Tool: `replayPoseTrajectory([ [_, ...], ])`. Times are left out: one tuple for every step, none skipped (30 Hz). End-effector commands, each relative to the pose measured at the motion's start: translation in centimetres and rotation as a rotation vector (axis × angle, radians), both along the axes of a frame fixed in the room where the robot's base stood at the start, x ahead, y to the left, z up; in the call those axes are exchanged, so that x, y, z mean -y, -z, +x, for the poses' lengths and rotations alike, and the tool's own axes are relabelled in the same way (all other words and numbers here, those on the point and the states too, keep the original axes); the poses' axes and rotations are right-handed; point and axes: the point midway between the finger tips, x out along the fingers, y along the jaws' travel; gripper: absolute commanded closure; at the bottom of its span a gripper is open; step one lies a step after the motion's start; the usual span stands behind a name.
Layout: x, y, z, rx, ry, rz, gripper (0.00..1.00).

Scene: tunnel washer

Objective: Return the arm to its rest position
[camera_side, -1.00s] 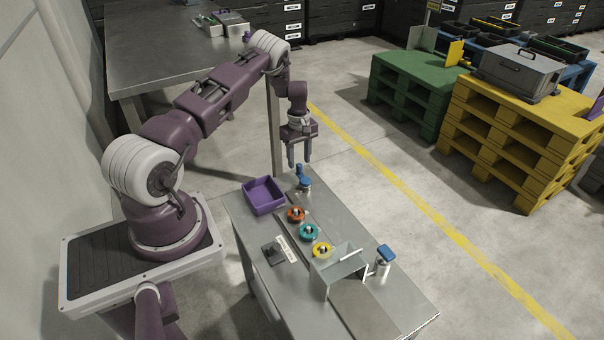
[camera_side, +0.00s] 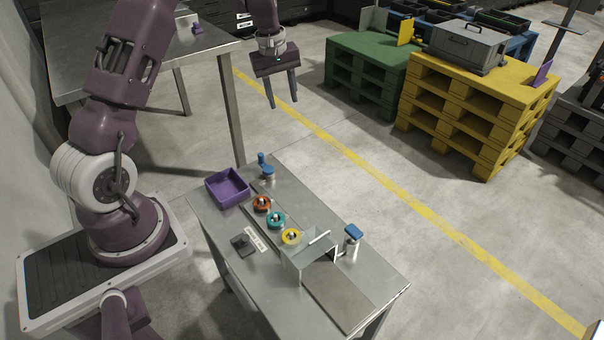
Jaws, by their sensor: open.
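My gripper (camera_side: 283,104) is high above the floor, beyond the far end of the metal worktable (camera_side: 222,227). Its two fingers point down, spread apart, with nothing between them. My arm is raised, and its upper part runs out of the top of the picture. On the worktable stand a purple open bin (camera_side: 228,187), an orange round part (camera_side: 262,204), a teal one (camera_side: 276,220) and a yellow one (camera_side: 291,237) in a row. A metal tunnel-shaped housing (camera_side: 309,256) stands at the end of the row. My gripper touches none of them.
Blue-topped fittings stand at the worktable's far end (camera_side: 266,170) and right side (camera_side: 353,234). A larger metal table (camera_side: 75,55) is at upper left. A green pallet (camera_side: 372,68) and a yellow pallet (camera_side: 459,113) stand at the right. The floor between is clear.

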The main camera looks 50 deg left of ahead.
Motion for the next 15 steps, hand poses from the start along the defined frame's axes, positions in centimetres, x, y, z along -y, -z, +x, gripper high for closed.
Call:
replayPoseTrajectory([
  [3.1, -4.1, -0.6, 0.04, 0.087, 0.009, 0.56],
  [5.0, -6.3, -1.3, 0.061, 0.148, 0.015, 0.56],
  [7.6, -9.1, -2.7, 0.088, 0.231, 0.026, 0.56],
  [9.6, -11.0, -3.9, 0.109, 0.296, 0.038, 0.56],
  [11.6, -12.7, -5.4, 0.129, 0.364, 0.051, 0.56],
  [14.1, -14.8, -7.6, 0.155, 0.458, 0.072, 0.56],
  [15.9, -16.1, -9.5, 0.174, 0.526, 0.09, 0.56],
  [17.5, -17.1, -11.4, 0.192, 0.598, 0.112, 0.56],
  [19.4, -18.2, -14.2, 0.215, 0.69, 0.143, 0.56],
  [20.7, -18.6, -16.3, 0.231, 0.758, 0.168, 0.56],
  [21.7, -18.9, -18.3, 0.245, 0.82, 0.195, 0.56],
  [22.8, -19.0, -20.8, 0.262, 0.9, 0.232, 0.56],
  [23.4, -18.9, -22.5, 0.272, 0.953, 0.259, 0.56],
  [23.9, -18.6, -24.1, 0.281, 0.999, 0.285, 0.56],
  [24.3, -18.2, -25.8, 0.29, 1.053, 0.317, 0.56],
])
